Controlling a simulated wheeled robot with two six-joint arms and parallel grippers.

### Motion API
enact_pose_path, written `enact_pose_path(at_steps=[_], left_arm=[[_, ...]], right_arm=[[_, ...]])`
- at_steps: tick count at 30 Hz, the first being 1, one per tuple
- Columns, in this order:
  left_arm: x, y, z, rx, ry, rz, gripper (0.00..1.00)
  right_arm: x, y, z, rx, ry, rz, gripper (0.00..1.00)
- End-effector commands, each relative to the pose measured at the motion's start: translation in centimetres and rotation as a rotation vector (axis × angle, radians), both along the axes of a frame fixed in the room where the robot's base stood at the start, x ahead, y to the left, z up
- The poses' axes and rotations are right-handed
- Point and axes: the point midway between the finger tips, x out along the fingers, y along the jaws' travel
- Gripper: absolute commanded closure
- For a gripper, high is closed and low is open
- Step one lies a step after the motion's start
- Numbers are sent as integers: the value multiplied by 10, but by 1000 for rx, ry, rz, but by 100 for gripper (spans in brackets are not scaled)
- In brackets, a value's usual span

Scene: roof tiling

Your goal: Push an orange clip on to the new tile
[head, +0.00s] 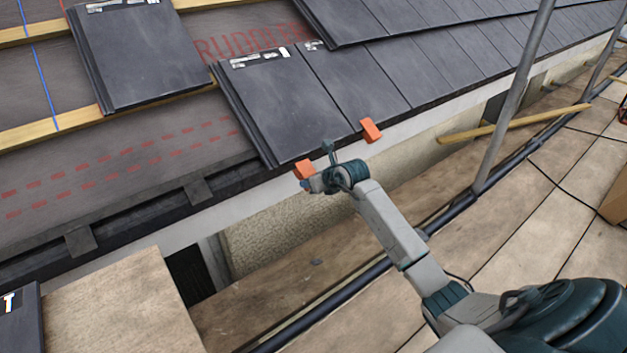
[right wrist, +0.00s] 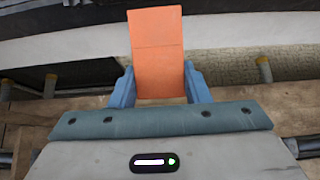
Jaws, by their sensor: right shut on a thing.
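My right gripper (head: 316,172) is shut on an orange clip (head: 303,168) at the lower edge of the dark tile (head: 285,100) that ends the lowest row. In the right wrist view the clip (right wrist: 157,45) stands between the two blue fingers of the gripper (right wrist: 158,88), its far end pointing at the roof edge. I cannot tell whether the clip touches the tile. A second orange clip (head: 371,130) sits further right at the eave edge, apart from my gripper. My left gripper is not in view.
A loose-looking tile (head: 140,55) lies higher up at the left on the battens (head: 60,135). Bare membrane and a dark eave strip (head: 120,225) lie left of the lowest row. A scaffold pole (head: 510,100) rises at the right. Wooden boards (head: 500,240) lie below.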

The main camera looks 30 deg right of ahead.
Motion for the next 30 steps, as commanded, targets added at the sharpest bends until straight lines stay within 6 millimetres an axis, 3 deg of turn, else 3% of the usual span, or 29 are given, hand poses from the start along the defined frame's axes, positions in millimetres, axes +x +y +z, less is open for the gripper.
enact_pose_path(at_steps=[30], left_arm=[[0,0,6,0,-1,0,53]], right_arm=[[10,1,7,1,0,-1,98]])
